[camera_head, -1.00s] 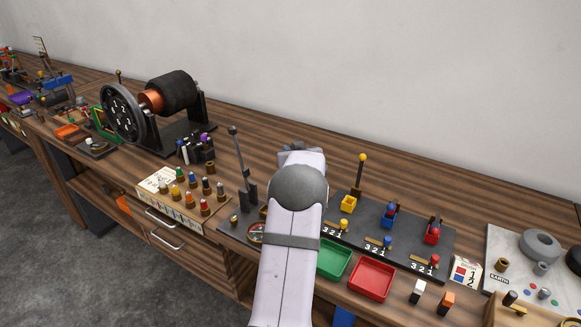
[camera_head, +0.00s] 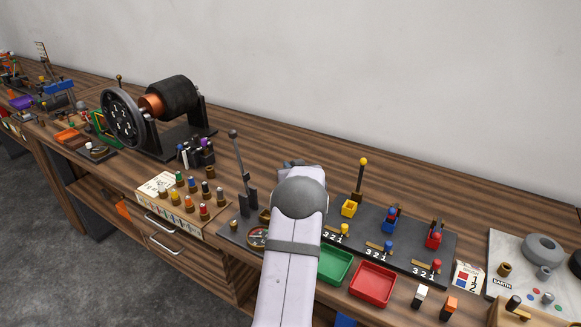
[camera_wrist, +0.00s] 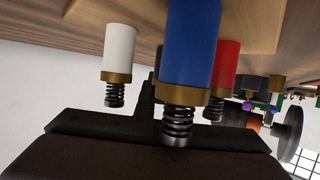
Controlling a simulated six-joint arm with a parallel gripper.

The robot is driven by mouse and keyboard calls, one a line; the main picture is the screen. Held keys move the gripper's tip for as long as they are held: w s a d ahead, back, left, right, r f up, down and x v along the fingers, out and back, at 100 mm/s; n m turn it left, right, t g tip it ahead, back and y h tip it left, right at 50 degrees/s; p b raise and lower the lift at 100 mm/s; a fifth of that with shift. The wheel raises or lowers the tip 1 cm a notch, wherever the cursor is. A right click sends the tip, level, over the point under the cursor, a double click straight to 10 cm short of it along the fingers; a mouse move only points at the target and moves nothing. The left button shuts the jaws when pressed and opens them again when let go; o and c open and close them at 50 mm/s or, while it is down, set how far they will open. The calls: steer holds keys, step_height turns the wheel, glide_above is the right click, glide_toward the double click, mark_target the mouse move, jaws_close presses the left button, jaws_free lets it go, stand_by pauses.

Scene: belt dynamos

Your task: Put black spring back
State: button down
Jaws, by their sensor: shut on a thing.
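In the wrist view, which is upside down, a blue cylinder with a brass collar and a dark coil spring (camera_wrist: 190,60) stands close in the middle. A white one (camera_wrist: 118,52) and a red one (camera_wrist: 228,65) of the same make stand to either side. My gripper (camera_wrist: 148,98) shows as a dark bar with a narrow dark part at its middle, behind the blue one. It is shut on a dark piece, likely the black spring, mostly hidden there. In the head view my arm covers the gripper and this piece.
A dynamo (camera_head: 172,95) stands at the back left, with a holder of coloured rods (camera_head: 196,154) before it. A rack of coloured pegs (camera_head: 170,208) is at the front. A dark lever panel (camera_head: 425,258), a green tray (camera_head: 334,266) and a red tray (camera_head: 372,282) lie right of my arm.

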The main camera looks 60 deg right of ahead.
steer(key=shift+f, duration=0.2)
steer(key=c, duration=2.1)
jaws_free()
steer(key=shift+r, duration=0.2)
steer(key=shift+s+a+r, duration=0.15)
steer(key=shift+s+a, duration=0.05)
steer(key=shift+s, duration=0.05)
steer(key=b+v, duration=0.1)
steer(key=v, duration=1)
steer(key=shift+a, duration=0.2)
